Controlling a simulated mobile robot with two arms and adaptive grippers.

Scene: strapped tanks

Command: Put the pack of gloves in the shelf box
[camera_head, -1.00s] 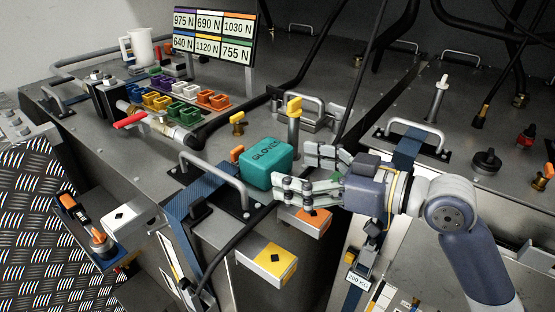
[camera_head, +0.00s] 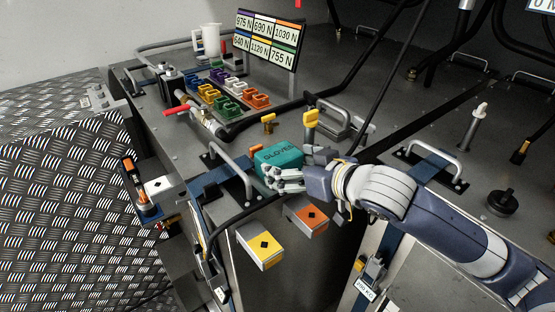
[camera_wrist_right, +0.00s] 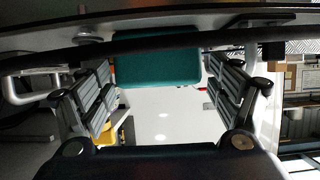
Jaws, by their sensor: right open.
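The teal pack of gloves (camera_head: 278,157) lies on the grey tank top near its front edge, beside a strap handle. My right gripper (camera_head: 296,167) is at its right side, with one finger in front of the pack and the other towards its back right. In the right wrist view, the teal pack (camera_wrist_right: 157,63) lies between the two spread fingers, with gaps on both sides. The right gripper is open and holds nothing. I cannot tell which thing is the shelf box. My left gripper is out of view.
A metal handle (camera_head: 232,165) stands left of the pack, and a yellow-topped post (camera_head: 310,122) behind it. Orange (camera_head: 307,217) and yellow (camera_head: 264,250) blocks jut out below the front edge. Coloured trays (camera_head: 228,100) and a white jug (camera_head: 208,41) stand farther back.

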